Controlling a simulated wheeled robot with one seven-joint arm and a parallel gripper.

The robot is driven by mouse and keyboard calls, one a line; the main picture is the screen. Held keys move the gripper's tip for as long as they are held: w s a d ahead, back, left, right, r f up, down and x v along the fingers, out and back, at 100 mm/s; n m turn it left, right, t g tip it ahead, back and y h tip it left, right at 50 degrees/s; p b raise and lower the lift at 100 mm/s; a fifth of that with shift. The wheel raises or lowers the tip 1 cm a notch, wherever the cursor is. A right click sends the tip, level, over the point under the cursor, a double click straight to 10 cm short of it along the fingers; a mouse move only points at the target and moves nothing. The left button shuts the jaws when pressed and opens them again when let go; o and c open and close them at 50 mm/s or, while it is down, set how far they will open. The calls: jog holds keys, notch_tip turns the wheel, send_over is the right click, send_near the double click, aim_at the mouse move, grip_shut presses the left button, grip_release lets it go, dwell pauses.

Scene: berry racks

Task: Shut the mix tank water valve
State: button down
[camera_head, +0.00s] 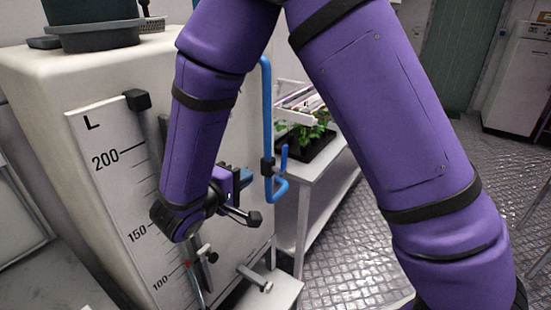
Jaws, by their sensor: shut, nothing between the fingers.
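The mix tank (55,75) is a large off-white box on the left with a scale marked in L. A blue water pipe (266,105) runs down its right side. On the pipe sits a dark valve body (267,166) with a blue lever (284,157) that looks upright, roughly along the pipe. My gripper (246,176) is just left of the valve, in front of the tank's side, partly hidden by my purple wrist. It looks shut and empty. A small gap seems to lie between it and the valve; contact is hard to judge.
A white bench (327,172) right of the pipe bears a black tray (305,146) of green plants. A drain tap (254,278) sticks out low on the tank. My arm crosses the middle of the view. Metal plate floor (350,250) is open on the right.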

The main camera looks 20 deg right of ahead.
aim_at(282, 155)
jog(key=shift+d, duration=0.1)
jog(key=x, duration=1.4)
jog(key=shift+w+r, duration=0.1)
jog(key=shift+w+d+r+g+y, duration=0.25)
jog(key=shift+w+d+g+y, duration=0.1)
jog(key=shift+d+g+y, duration=0.45)
jog(key=shift+w+d+g+y, duration=0.2)
jog(key=shift+w+g+y, duration=0.25)
jog(key=shift+y, duration=0.45)
jog(key=shift+w+d+f, duration=0.1)
jog(key=shift+d, duration=0.15)
jog(key=shift+w+d, duration=0.1)
jog(key=shift+d, duration=0.05)
jog(key=shift+s+a+f, duration=0.3)
jog(key=shift+s+a, duration=0.15)
jog(key=shift+a, duration=0.15)
